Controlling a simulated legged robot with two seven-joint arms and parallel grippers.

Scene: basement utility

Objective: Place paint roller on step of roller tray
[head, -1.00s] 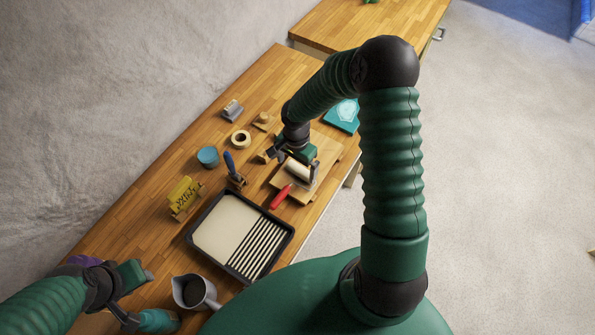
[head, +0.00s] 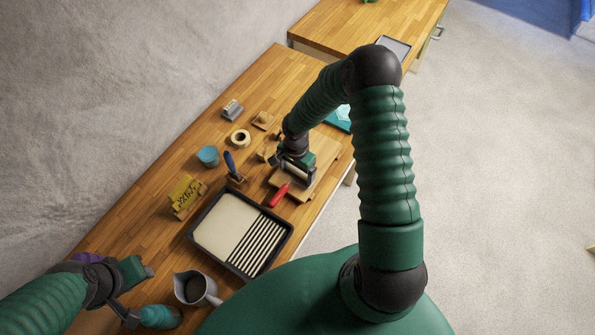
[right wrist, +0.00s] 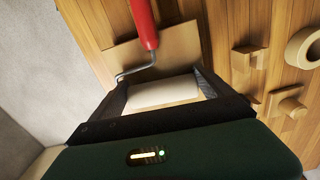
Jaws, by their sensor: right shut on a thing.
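The paint roller has a cream sleeve (right wrist: 163,92), a bent wire frame and a red handle (head: 279,195). My right gripper (head: 296,170) is shut on the sleeve, with a finger on each side in the right wrist view. The roller is at a wooden board (head: 318,178); I cannot tell whether it touches it. The black roller tray (head: 258,246) lies nearer on the bench, with a cream-filled well on the left and a striped ramp on the right. My left gripper (head: 138,292) is at the lower left, beside a teal object; its jaw opening is unclear.
A grey jug (head: 194,289) stands close to the tray's near side. A yellow sign (head: 184,194), a blue-handled brush (head: 231,166), a blue cup (head: 208,156) and a tape roll (head: 240,138) stand beyond the tray. The wall runs along the left.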

